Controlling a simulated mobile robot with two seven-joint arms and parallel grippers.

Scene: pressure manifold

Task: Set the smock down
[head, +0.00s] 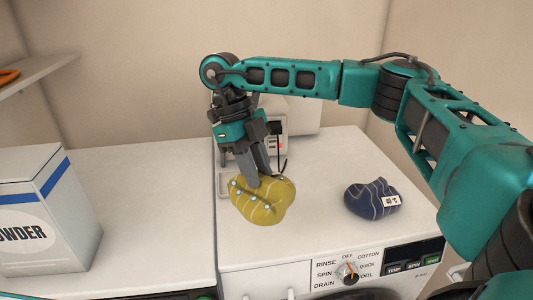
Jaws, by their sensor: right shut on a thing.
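The smock is most likely the yellow bundled cloth (262,203) with several pale buttons. It is on or just above the white top of the washing machine (320,228), near its left edge; I cannot tell whether it touches. My right gripper (260,178) points down into the top of the yellow cloth and is shut on it. The fingertips are partly hidden in the folds. My left gripper is not in view.
A dark blue striped cloth (366,198) with a white tag lies to the right on the machine top. A white powder box (45,215) stands on the left counter (150,180). A pale appliance (300,115) stands behind my gripper. A shelf (40,72) juts out at upper left.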

